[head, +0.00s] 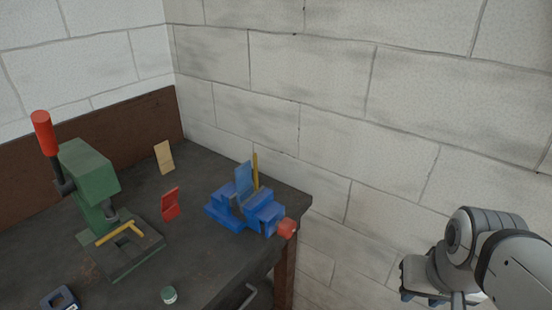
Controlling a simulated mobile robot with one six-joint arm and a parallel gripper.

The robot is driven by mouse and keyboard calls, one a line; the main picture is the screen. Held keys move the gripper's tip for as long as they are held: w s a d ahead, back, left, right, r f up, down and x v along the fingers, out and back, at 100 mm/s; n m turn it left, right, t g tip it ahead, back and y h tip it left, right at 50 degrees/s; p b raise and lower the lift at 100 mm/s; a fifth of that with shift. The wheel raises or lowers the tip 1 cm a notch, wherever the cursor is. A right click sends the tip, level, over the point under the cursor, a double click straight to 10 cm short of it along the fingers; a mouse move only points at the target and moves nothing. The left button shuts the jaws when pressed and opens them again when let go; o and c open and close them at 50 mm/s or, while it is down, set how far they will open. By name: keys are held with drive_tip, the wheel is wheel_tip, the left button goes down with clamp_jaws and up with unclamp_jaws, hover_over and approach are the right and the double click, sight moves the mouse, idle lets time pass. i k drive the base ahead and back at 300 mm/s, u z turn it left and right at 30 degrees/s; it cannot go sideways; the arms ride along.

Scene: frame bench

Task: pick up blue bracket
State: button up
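The blue bracket (244,179) is a flat, lighter blue piece standing upright at the blue vise (262,211) near the right corner of the bench. Its lower part is hidden by the vise, and I cannot tell whether the jaws grip it. A thin yellow upright piece (256,168) stands just behind it. My arm is at the lower right, off the bench and well apart from the bracket. Only part of what seems to be my gripper (424,297) shows there; its fingers are not clear.
A green press (88,172) with a red handle stands at left, a yellow bracket (122,233) on its base. A red bracket (171,204) and tan piece (164,157) are between press and vise. Walls close the back.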

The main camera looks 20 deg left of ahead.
sight(240, 198)
drive_tip(key=u, duration=0.1)
drive_tip(key=i, duration=0.55)
drive_tip(key=u, duration=0.7)
drive_tip(key=i, duration=0.45)
drive_tip(key=z, duration=0.1)
